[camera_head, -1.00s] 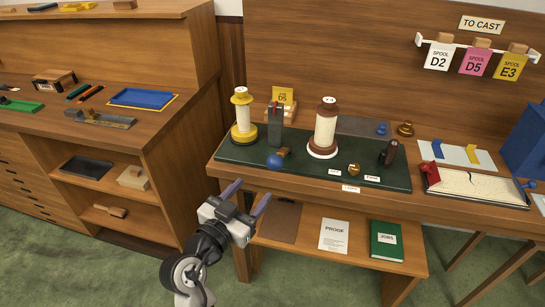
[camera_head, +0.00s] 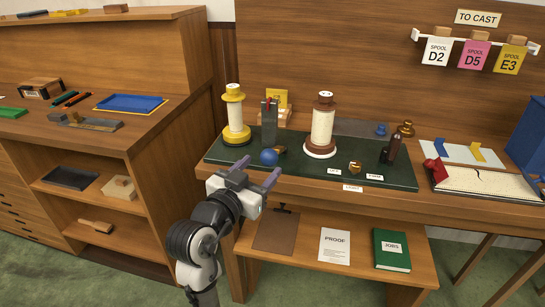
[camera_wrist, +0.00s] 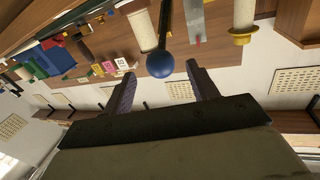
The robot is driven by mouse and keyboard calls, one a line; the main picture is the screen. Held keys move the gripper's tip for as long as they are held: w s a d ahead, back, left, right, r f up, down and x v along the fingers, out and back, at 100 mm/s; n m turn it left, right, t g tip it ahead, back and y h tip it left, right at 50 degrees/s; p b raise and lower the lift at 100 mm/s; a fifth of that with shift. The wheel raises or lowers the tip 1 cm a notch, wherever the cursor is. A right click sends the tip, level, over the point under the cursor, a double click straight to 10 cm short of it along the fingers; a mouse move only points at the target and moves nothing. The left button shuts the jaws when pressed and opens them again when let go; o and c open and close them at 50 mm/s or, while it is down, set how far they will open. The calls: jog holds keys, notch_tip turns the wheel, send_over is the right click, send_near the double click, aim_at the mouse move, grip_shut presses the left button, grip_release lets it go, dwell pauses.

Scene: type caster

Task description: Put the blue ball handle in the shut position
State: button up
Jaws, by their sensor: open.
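The blue ball handle (camera_head: 269,157) sits low at the front edge of the dark green mat (camera_head: 220,155), beside a small brass fitting (camera_head: 280,149) and below a grey upright block (camera_head: 270,125). In the wrist view the blue ball (camera_wrist: 160,64) shows beyond and between my fingertips, apart from them. My gripper (camera_head: 256,170) is open and empty, just in front of the ball and the table's front edge. It also shows in the wrist view (camera_wrist: 160,78). I cannot tell the handle's position from its markings.
A yellow spool (camera_head: 234,115) stands left of the grey block and a brown-and-white spool (camera_head: 321,125) stands right. A small brass knob (camera_head: 355,167) and a dark-handled tool (camera_head: 392,150) are further right. A lower shelf (camera_head: 310,270) holds a proof sheet and green book.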

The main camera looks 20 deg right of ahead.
aim_at(272, 154)
jog(key=p+x, duration=0.1)
jog(key=x, duration=0.5)
jog(key=shift+w+d, duration=0.25)
jog(key=shift+d, duration=0.1)
